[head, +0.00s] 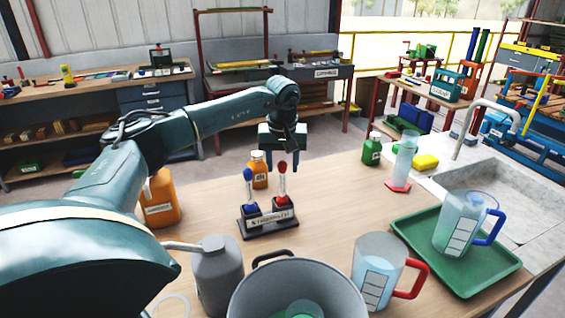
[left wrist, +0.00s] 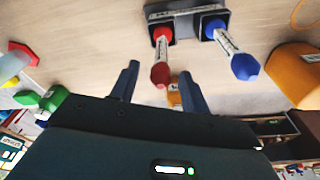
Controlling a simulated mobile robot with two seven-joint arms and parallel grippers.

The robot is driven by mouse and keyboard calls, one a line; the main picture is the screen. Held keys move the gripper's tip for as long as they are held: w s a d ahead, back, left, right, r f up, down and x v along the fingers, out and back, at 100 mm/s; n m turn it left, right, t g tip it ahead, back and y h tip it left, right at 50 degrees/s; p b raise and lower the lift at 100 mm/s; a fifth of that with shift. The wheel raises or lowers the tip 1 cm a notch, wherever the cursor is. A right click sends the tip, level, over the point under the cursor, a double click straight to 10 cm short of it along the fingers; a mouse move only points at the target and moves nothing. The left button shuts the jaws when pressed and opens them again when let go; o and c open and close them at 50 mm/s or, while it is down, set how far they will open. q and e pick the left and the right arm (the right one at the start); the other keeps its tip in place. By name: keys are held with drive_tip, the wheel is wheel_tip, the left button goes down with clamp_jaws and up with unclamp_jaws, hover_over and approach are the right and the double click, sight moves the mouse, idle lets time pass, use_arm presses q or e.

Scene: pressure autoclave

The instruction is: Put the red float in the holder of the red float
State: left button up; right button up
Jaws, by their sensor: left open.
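The red float (head: 282,184) has a red bulb on top and a pale marked stem. It stands upright in the red socket (head: 284,203) on the right of a dark labelled rack (head: 268,222). The blue float (head: 248,186) stands in the blue socket to its left. My left gripper (head: 283,166) points down at the red float, its fingers near the bulb. In the left wrist view, the open fingers (left wrist: 161,72) are on either side of the red bulb (left wrist: 160,75), with gaps on both sides. My right gripper is not in view.
An orange bottle (head: 259,170) stands behind the rack. A grey pot (head: 297,292), a grey wash bottle (head: 217,275) and a red-handled jug (head: 378,272) stand in front. A green tray (head: 487,272) with a blue-handled jug is at right. Table between rack and tray is clear.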

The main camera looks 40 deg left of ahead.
use_arm(q)
wheel_tip(320, 180, up, 12)
drive_tip(key=s+d, duration=0.1)
drive_tip(key=shift+s+b, duration=0.2)
drive_tip(key=shift+b, duration=0.2)
drive_tip(key=shift+d, duration=0.1)
idle(0.4)
